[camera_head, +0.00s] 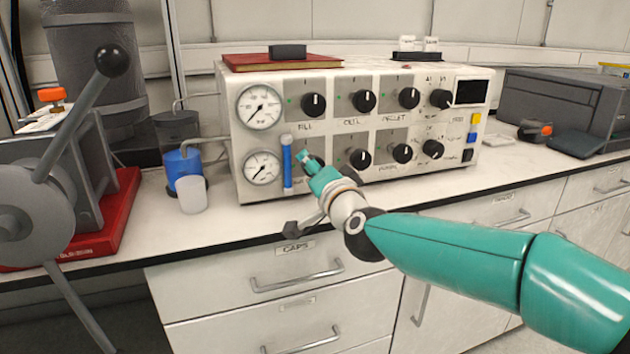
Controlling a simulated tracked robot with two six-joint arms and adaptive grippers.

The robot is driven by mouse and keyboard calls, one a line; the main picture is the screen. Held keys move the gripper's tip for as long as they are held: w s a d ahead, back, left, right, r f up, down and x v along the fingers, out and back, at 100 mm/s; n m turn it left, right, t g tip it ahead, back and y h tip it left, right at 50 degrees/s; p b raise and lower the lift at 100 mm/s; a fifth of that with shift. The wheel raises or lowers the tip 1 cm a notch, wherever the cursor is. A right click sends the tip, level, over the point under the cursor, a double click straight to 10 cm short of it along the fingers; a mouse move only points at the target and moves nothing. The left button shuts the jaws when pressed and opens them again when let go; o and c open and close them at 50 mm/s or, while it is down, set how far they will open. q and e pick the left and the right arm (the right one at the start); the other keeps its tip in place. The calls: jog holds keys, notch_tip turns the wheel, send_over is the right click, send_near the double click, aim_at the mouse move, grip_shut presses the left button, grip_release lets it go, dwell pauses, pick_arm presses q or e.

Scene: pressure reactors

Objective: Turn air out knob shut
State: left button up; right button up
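A cream control box (340,185) with two rows of black knobs stands on the white bench. No label reading "air out" is legible, so I cannot tell which knob it names. The lower-row knob nearest the blue tube (287,165) is mostly hidden behind my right gripper (309,162). My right arm comes in from the right, and the gripper's tip is at that knob, touching or just in front of it. Whether its fingers are closed on the knob cannot be made out. My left gripper is not in view.
Two round gauges, upper (260,107) and lower (262,168), sit left of the knobs. A blue container (183,165) and a white cup (191,194) stand left of the box. A grey lever machine (30,200) is at far left. Bench front right of the box is mostly clear.

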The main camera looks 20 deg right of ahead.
jog(key=m+b, duration=0.2)
jog(key=m, duration=0.3)
jog(key=shift+f+b, duration=0.1)
jog(key=shift+b, duration=0.25)
jog(key=shift+d+m, duration=0.1)
jog(key=shift+m, duration=0.3)
jog(key=o, duration=1.1)
jog(key=shift+o, duration=0.2)
jog(key=shift+s, duration=0.25)
jog(key=s, duration=1.1)
jog(key=shift+s+d, duration=0.2)
